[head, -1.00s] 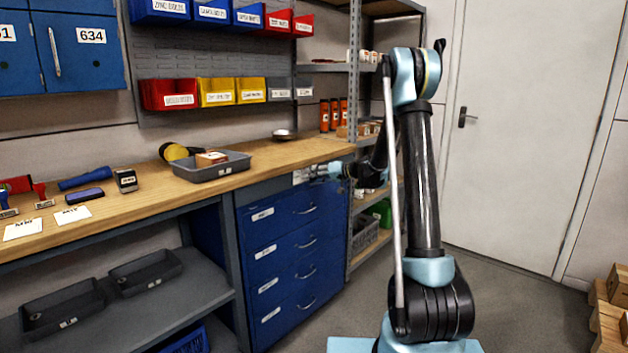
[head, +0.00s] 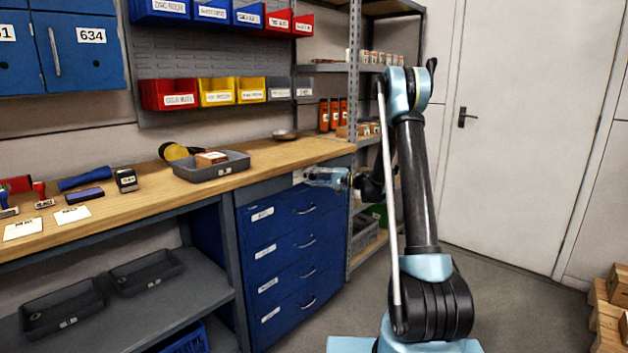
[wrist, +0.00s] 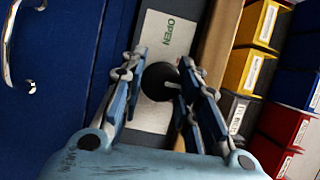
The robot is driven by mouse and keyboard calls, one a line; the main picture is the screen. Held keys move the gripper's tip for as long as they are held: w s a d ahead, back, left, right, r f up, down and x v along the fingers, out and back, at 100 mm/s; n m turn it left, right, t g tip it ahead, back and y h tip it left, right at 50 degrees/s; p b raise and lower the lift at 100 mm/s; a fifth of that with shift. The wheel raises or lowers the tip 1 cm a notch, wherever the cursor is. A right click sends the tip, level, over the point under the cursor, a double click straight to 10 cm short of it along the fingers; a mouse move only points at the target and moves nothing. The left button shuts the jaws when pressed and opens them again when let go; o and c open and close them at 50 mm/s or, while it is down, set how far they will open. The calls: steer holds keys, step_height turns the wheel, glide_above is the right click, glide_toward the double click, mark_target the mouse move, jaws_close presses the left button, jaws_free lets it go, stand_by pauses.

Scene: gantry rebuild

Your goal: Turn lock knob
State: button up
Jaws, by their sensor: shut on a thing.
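The lock knob (wrist: 158,80) is round and black, with a short pale mark toward its right side in the wrist view. It sits on a light grey plate (wrist: 155,118) that carries a label reading "OPEN" (wrist: 168,34). My gripper (wrist: 160,72) is shut on the knob, one finger on each side. In the head view, my gripper (head: 308,176) is at the front of the bench, at the top of the blue drawer cabinet (head: 290,255). The knob is hidden there by my gripper.
The wooden bench top (head: 130,205) lies above the cabinet, with a grey tray (head: 222,172) on it. A metal shelf post (head: 354,100) stands close behind my arm. A drawer handle (wrist: 18,55) shows at left in the wrist view. Open floor lies before the door (head: 520,140).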

steer(key=shift+d+f+m, duration=0.1)
steer(key=shift+m, duration=0.2)
steer(key=o, duration=1.1)
steer(key=shift+w, duration=0.1)
steer(key=shift+v, duration=3.95)
steer(key=shift+f, duration=0.15)
